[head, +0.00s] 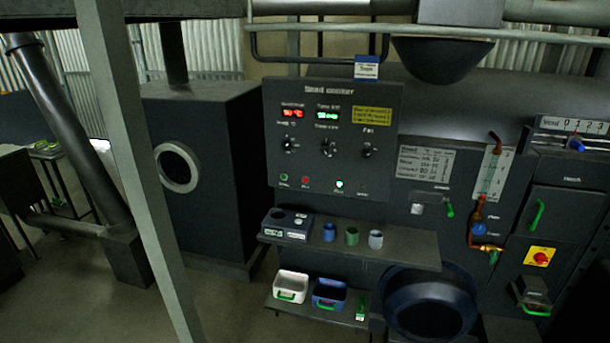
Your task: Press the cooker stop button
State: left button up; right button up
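The seed cooker's dark control panel (335,135) faces me in the middle of the head view. Along its bottom row are a green button (284,178), a red button (306,180) and a brightly lit green light (339,184). The small labels under them are too blurred to read, so I cannot confirm which says stop. Above are a red display (293,113), a green display (328,115) and several dark knobs. Neither of my grippers shows in this view.
A shelf (400,248) below the panel holds small cups. A lower shelf holds a white bin (291,286) and a blue bin (329,293). A slanted grey post (140,160) stands at left. A red knob on a yellow plate (532,251) is at right.

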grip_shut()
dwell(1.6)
